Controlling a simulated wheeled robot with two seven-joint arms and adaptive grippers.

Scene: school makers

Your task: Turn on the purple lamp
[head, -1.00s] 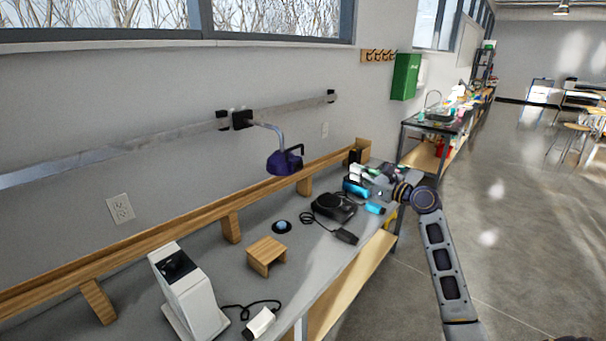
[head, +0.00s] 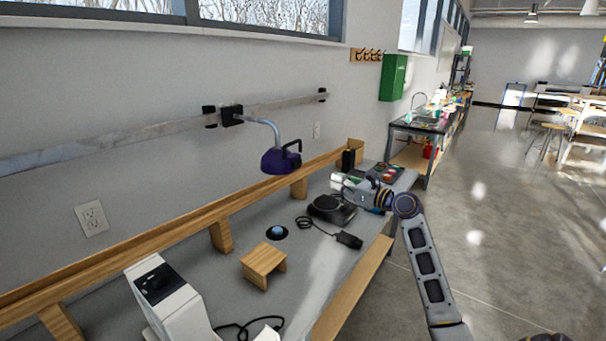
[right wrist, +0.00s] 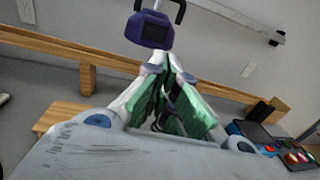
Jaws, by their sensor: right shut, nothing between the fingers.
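The purple lamp (head: 282,160) hangs on a curved grey arm from the wall rail, above the workbench. Its dark handle is at its right side. My right gripper (head: 340,183) is shut and empty over the bench, to the right of the lamp and lower in the head view. The lamp (right wrist: 150,29) also shows at the top of the right wrist view, just beyond the fingertips of the gripper (right wrist: 172,62). The gripper looks apart from it, though the gap is hard to judge. No lit glow shows on the lamp. My left gripper is out of view.
The bench (head: 225,275) holds a white machine (head: 170,300), a small wooden stand (head: 263,264), a blue-topped round button (head: 277,232) and a black device (head: 332,209) with a cable. A wooden ledge (head: 190,237) runs along the wall. Open floor lies at right.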

